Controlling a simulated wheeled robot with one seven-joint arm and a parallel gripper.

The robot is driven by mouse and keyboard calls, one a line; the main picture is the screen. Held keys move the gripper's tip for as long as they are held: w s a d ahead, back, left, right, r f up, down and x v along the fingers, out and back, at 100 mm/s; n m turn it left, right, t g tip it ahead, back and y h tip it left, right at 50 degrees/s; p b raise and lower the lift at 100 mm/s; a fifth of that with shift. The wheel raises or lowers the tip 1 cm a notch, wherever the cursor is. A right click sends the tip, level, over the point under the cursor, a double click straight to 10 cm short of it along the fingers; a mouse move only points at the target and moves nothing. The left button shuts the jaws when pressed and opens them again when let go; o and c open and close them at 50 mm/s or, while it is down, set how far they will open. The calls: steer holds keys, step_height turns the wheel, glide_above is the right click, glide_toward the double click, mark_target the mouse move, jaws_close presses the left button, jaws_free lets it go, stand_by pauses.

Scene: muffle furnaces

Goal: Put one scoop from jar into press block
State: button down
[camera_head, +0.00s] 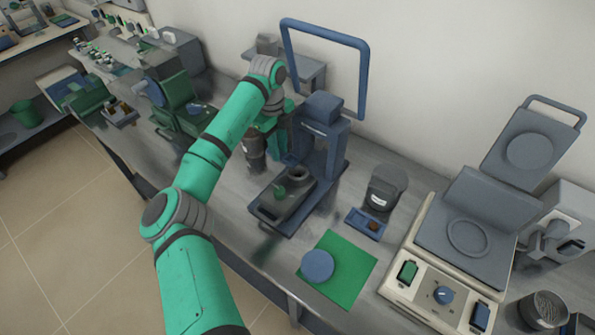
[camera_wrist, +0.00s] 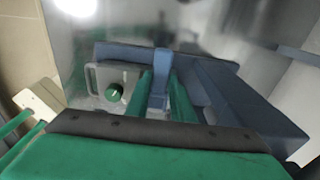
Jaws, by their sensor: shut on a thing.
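The press (camera_head: 333,155) is a blue upright frame with a grey block (camera_head: 289,204) on its base. The block has a round opening and a green knob (camera_head: 280,190); the knob also shows in the wrist view (camera_wrist: 115,92). My gripper (camera_wrist: 161,105) is behind the press's left side in the head view, largely hidden there. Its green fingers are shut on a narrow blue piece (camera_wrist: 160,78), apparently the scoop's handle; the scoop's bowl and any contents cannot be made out. A dark labelled jar (camera_head: 383,190) stands right of the press.
A small blue tray (camera_head: 355,219) with a brown item lies before the jar. A blue disc (camera_head: 317,265) rests on a green mat (camera_head: 346,280). A dark cylinder (camera_head: 253,155) stands below my wrist. An open-lidded device (camera_head: 465,235) fills the right; a tall blue frame (camera_head: 362,85) rises behind.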

steer(key=shift+w+f+g+h, duration=0.1)
steer(key=shift+f+g+h, duration=0.2)
steer(key=shift+g+h, duration=0.15)
steer(key=shift+r, duration=0.1)
steer(key=shift+r, duration=1.9)
steer(key=shift+a, duration=0.15)
